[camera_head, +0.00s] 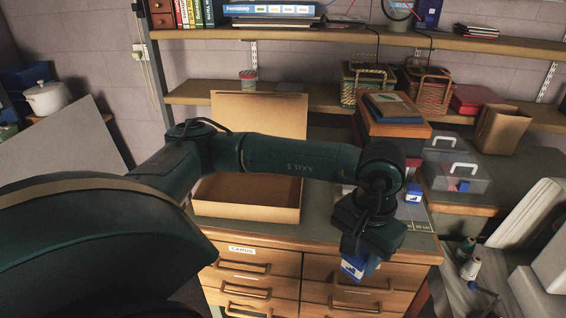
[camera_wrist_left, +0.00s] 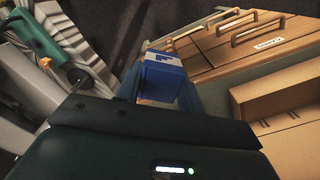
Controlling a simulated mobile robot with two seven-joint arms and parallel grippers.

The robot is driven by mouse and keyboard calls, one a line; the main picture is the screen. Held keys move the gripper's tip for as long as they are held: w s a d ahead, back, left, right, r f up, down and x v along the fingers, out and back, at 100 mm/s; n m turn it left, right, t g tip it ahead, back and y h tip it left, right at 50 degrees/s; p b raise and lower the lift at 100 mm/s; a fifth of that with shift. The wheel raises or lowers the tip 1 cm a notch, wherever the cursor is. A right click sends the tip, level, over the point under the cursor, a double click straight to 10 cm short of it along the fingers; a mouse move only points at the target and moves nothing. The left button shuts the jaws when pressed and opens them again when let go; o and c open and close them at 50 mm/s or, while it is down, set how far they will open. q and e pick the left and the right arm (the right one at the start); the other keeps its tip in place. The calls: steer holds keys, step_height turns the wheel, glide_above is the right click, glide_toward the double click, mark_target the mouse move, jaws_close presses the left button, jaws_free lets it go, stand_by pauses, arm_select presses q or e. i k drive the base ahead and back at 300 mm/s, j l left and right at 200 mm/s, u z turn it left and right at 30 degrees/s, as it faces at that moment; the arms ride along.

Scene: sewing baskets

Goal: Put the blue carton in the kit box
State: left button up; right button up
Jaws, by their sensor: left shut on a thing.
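My left gripper (camera_head: 366,248) is shut on a blue carton (camera_head: 357,267), which hangs below it in front of the drawer fronts. In the left wrist view the carton (camera_wrist_left: 163,80) shows blue with a white band, held between the fingers. An open brown cardboard box (camera_head: 246,212), seemingly the kit box, stands on the worktop to the left with its lid raised. My left arm crosses in front of it and hides part of its inside. The gripper and carton are to its right and apart from it. My right gripper is out of view.
A second small blue-and-white carton (camera_head: 413,193) is on the worktop beyond my gripper. Clear cases with white handles (camera_head: 458,178) and a wooden box (camera_head: 392,127) stand at the right. Wooden drawers (camera_head: 262,268) are below the worktop.

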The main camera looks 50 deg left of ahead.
mark_target(221, 196)
steer(key=j+z, duration=0.25)
steer(key=j, duration=0.2)
steer(key=k+j+z, duration=0.25)
steer(key=j, duration=0.15)
steer(key=k+j, duration=0.1)
steer(key=j, duration=0.35)
steer(key=k+j+z, duration=0.1)
steer(key=j, duration=0.3)
steer(key=k+j, duration=0.1)
steer(key=j, duration=0.3)
steer(key=k+j+z, duration=0.1)
steer(key=j, duration=0.35)
steer(key=k+j, duration=0.15)
steer(key=j, duration=0.25)
